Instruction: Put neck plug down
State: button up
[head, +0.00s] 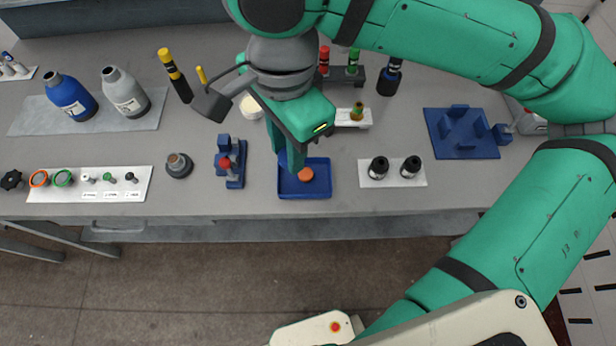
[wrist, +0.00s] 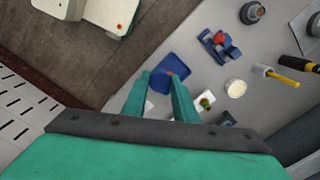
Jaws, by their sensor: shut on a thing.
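An orange piece, which I take to be the neck plug (head: 305,174), shows at my fingertips over the blue tray (head: 322,192) at the front middle of the bench. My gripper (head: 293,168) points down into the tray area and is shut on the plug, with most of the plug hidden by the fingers. I cannot tell whether the plug touches the tray floor.
A blue fixture with a red part (head: 229,168) stands left of the tray. A white plate with two black cylinders (head: 393,178) lies to the right. A blue cross-ribbed base (head: 462,146) is farther right. Bare bench separates these items.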

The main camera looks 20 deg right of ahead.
jog(key=w+a+f+n, duration=0.2)
jog(key=w+a+f, duration=0.4)
jog(key=w+f, duration=0.15)
send_over(314, 171)
notch_tip(314, 171, down, 10)
jog(key=shift+w+f, duration=0.1)
jog(key=shift+w, duration=0.05)
jog(key=f, duration=0.3)
jog(key=shift+d, duration=0.2)
jog(key=shift+f, duration=0.4)
grip_shut()
jog(key=o, duration=1.1)
grip_release()
jog(key=shift+a, duration=0.1)
jog(key=shift+a+r, duration=0.15)
jog(key=shift+r, duration=0.3)
notch_tip(314, 171, up, 11)
jog(key=shift+d+r, duration=0.15)
jog(key=shift+d, duration=0.05)
